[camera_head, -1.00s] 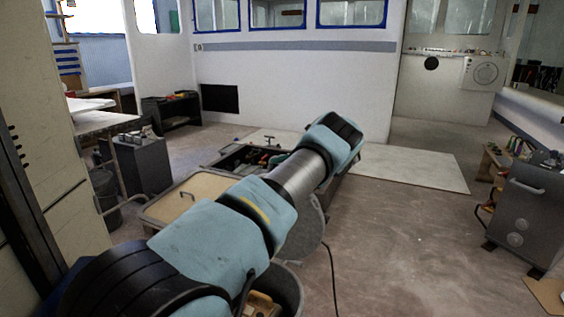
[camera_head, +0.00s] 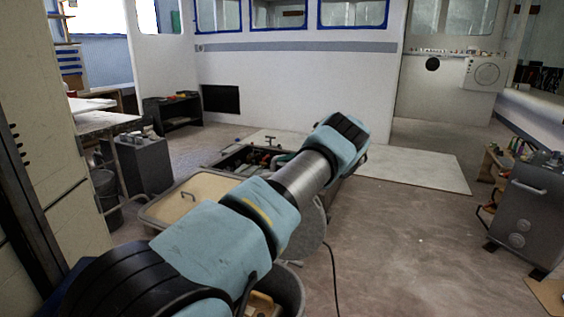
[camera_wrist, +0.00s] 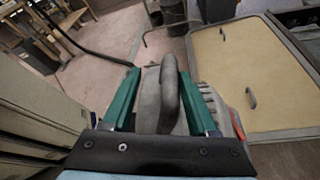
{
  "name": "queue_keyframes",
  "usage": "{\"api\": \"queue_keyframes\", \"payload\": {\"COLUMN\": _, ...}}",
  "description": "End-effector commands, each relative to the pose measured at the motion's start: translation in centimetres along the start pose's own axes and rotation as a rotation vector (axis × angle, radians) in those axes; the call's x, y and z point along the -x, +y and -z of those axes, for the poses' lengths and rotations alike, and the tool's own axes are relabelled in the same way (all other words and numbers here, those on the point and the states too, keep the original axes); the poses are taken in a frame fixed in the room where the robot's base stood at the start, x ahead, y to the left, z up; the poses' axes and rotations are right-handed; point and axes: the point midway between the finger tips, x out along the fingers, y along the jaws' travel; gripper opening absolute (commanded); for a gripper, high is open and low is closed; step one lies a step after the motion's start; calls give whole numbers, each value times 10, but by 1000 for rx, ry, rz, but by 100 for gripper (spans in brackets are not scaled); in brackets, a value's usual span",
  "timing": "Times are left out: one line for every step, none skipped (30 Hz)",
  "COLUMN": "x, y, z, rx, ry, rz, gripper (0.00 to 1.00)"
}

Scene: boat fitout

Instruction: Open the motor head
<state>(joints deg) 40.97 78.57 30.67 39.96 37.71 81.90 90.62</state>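In the wrist view my gripper (camera_wrist: 159,72) has two green fingers spread apart. A worn grey part with a curved handle (camera_wrist: 170,88) lies between them in the picture, with a visible gap to each finger. I cannot tell whether this part is the motor head, or how far below the fingertips it is. In the head view my arm hides my gripper and most of what lies below it. An open bay (camera_head: 248,158) with mixed parts shows behind the arm.
A tan hatch panel (camera_head: 205,190) with a small handle lies left of the arm; it also shows in the wrist view (camera_wrist: 222,80). A grey cabinet (camera_head: 530,205) stands at the right. A dark cable (camera_head: 333,275) runs over the floor. The floor at right centre is clear.

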Motion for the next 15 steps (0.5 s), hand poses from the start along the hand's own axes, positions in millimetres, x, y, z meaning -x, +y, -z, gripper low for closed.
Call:
{"api": "queue_keyframes", "payload": {"x": 12, "y": -2, "z": 1, "rx": 2, "ry": -1, "rz": 6, "gripper": 57}}
{"api": "queue_keyframes", "payload": {"x": 19, "y": -2, "z": 1, "rx": 2, "ry": -1, "rz": 5, "gripper": 57}}
{"api": "queue_keyframes", "payload": {"x": 27, "y": -2, "z": 1, "rx": 2, "ry": -1, "rz": 6, "gripper": 57}}
{"api": "queue_keyframes", "payload": {"x": 33, "y": -1, "z": 1, "rx": 1, "ry": -1, "rz": 5, "gripper": 57}}
{"api": "queue_keyframes", "payload": {"x": 39, "y": -2, "z": 1, "rx": 1, "ry": -1, "rz": 6, "gripper": 57}}
{"api": "queue_keyframes", "payload": {"x": 46, "y": -2, "z": 2, "rx": 1, "ry": -1, "rz": 4, "gripper": 57}}
{"api": "queue_keyframes", "payload": {"x": 51, "y": -2, "z": 2, "rx": 1, "ry": -1, "rz": 5, "gripper": 57}}
{"api": "queue_keyframes", "payload": {"x": 56, "y": -1, "z": 2, "rx": 1, "ry": 0, "rz": 4, "gripper": 57}}
{"api": "queue_keyframes", "payload": {"x": 62, "y": -2, "z": 2, "rx": 1, "ry": -1, "rz": 5, "gripper": 57}}
{"api": "queue_keyframes", "payload": {"x": 66, "y": -2, "z": 2, "rx": 0, "ry": -1, "rz": 4, "gripper": 57}}
{"api": "queue_keyframes", "payload": {"x": 69, "y": -2, "z": 1, "rx": 0, "ry": 0, "rz": 4, "gripper": 57}}
{"api": "queue_keyframes", "payload": {"x": 73, "y": -2, "z": 1, "rx": 1, "ry": 0, "rz": 4, "gripper": 57}}
{"api": "queue_keyframes", "payload": {"x": 75, "y": -1, "z": 1, "rx": 1, "ry": 0, "rz": 3, "gripper": 57}}
{"api": "queue_keyframes", "payload": {"x": 77, "y": -1, "z": 1, "rx": 0, "ry": 0, "rz": 2, "gripper": 57}}
{"api": "queue_keyframes", "payload": {"x": 78, "y": -1, "z": 1, "rx": 0, "ry": 0, "rz": 2, "gripper": 57}}
